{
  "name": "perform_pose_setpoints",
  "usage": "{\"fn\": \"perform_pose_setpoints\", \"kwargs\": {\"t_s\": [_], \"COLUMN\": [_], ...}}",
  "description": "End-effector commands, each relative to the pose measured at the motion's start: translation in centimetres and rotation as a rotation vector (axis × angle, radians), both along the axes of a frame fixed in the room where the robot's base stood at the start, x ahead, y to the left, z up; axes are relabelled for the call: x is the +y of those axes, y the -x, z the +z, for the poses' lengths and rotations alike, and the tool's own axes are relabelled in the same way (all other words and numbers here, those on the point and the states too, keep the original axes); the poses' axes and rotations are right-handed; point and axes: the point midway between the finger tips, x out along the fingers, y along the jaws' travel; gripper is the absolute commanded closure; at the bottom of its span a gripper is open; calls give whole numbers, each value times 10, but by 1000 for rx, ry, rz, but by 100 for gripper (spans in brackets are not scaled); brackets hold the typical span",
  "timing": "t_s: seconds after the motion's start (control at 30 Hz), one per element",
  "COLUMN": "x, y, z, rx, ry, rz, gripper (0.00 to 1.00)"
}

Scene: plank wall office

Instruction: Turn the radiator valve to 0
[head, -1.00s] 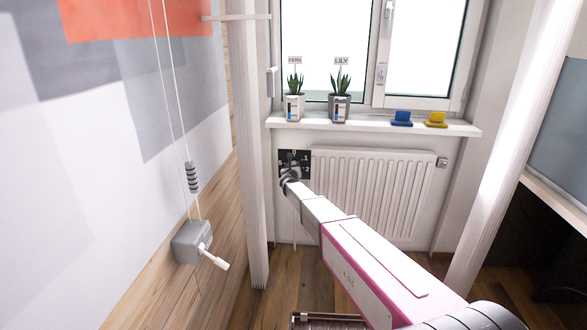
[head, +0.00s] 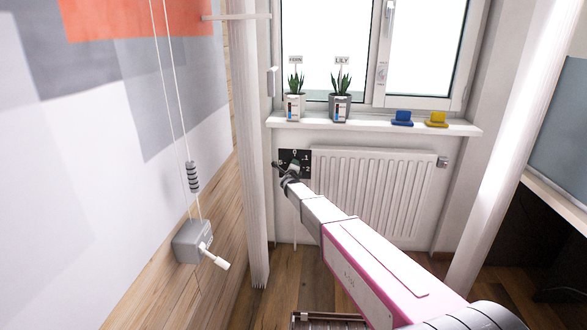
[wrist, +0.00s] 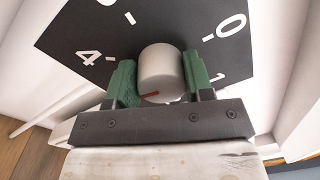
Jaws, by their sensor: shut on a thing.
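The radiator valve knob (wrist: 160,62) is a light grey cylinder with a short red mark low on its face. Its black dial plate (wrist: 165,20) shows a white 0 at upper right, a 1 below it and a 4 at left. The red mark lies on the near, lower side of the knob, away from the 0. My gripper (head: 288,172) is at the plate, left of the radiator. In the wrist view its green fingers are shut on the knob, one on each side. In the head view my gripper hides the knob.
The white radiator (head: 370,190) stands under the window sill (head: 370,125). The sill holds two potted plants, a blue object (head: 401,118) and a yellow object (head: 436,119). A white post (head: 252,200) stands close left of the valve. A grey cord box (head: 192,241) hangs further left.

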Motion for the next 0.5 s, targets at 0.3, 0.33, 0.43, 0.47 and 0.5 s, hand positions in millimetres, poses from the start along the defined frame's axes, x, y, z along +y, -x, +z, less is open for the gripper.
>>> {"fn": "perform_pose_setpoints", "kwargs": {"t_s": [0.3,0.33,0.43,0.47,0.5], "x": [0,0,0,0,0], "y": [0,0,0,0,0], "z": [-1,-1,-2,-2,-2], "rx": [11,11,15,16,17], "ry": [300,328,422,451,489], "rz": [1,1,1,1,1], "gripper": [76,76,76,76,76]}}
